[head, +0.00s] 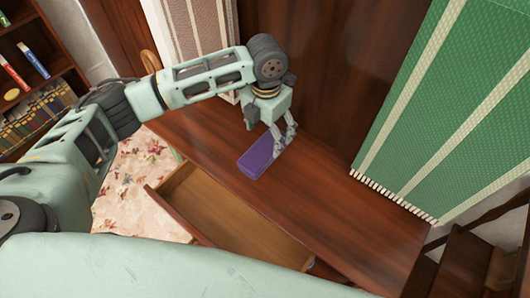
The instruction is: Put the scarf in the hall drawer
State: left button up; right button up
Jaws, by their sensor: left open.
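A purple, flat, rounded block, which looks like the folded scarf (256,160), lies on the dark wooden hall table top (330,205) near its front edge. My left gripper (279,139) is open, with its fingers pointing down at the far right end of the scarf. I cannot tell whether the fingers touch it. The hall drawer (228,210) is pulled out below the table's front edge, and the part of its inside that shows is empty. My right gripper is not in view.
A green striped fringed cloth (450,110) stands at the right end of the table. A pale patterned cloth (200,30) is behind my left arm. A bookshelf (35,75) is at the far left. The table top right of the scarf is clear.

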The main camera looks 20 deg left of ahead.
aim_at(265, 148)
pick_arm(q)
notch_tip(265, 148, down, 7)
jog(key=shift+s+a+f+p, duration=0.1)
jog(key=shift+a+p, duration=0.05)
jog(key=shift+p, duration=0.3)
jog(key=shift+c, duration=0.7)
jog(key=c, duration=1.3)
jog(key=shift+r, duration=0.25)
